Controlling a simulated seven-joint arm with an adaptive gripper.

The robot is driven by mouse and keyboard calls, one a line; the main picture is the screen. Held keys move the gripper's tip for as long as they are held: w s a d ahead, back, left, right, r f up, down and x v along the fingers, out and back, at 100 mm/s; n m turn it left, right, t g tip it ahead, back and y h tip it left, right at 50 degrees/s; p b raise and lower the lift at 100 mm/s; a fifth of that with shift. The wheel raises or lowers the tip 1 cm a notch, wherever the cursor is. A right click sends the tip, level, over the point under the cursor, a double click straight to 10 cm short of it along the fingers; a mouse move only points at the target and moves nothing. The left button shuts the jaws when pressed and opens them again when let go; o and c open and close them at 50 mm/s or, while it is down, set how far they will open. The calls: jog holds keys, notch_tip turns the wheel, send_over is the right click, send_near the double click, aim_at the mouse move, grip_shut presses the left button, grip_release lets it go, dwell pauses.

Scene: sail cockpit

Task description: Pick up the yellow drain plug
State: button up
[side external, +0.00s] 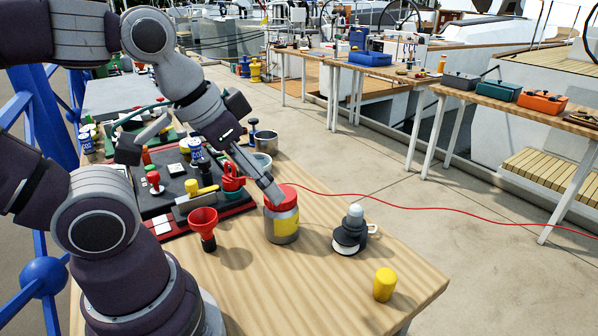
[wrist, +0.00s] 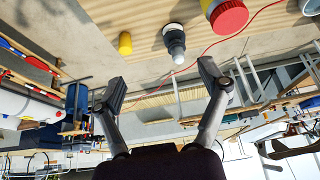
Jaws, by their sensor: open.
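The yellow drain plug (side external: 384,284) is a short, slightly tapered piece near the front right corner of the wooden table, with bare wood around it. It also shows in the wrist view (wrist: 125,43), near the top, beyond the left fingertip. My gripper (side external: 200,174) is at the left, above the table's cluttered part and well apart from the plug. In the wrist view my gripper (wrist: 162,82) has its fingers spread wide with nothing between them.
A red-lidded jar (side external: 282,222) and a dark, white-topped item (side external: 350,232) stand between my gripper and the plug. A red funnel (side external: 203,228) and a black tray of tools (side external: 165,205) are farther left. A red cable (side external: 430,207) runs off to the right.

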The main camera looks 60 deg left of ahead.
jog(key=m+g, duration=0.6)
jog(key=m, duration=0.4)
send_over(387, 274)
notch_tip(387, 274, down, 10)
jog(key=shift+w+f, duration=0.1)
jog(key=shift+w, duration=0.05)
notch_tip(387, 274, down, 11)
jog(key=shift+r, duration=0.15)
jog(key=c, duration=1.2)
jog(key=shift+r, duration=0.1)
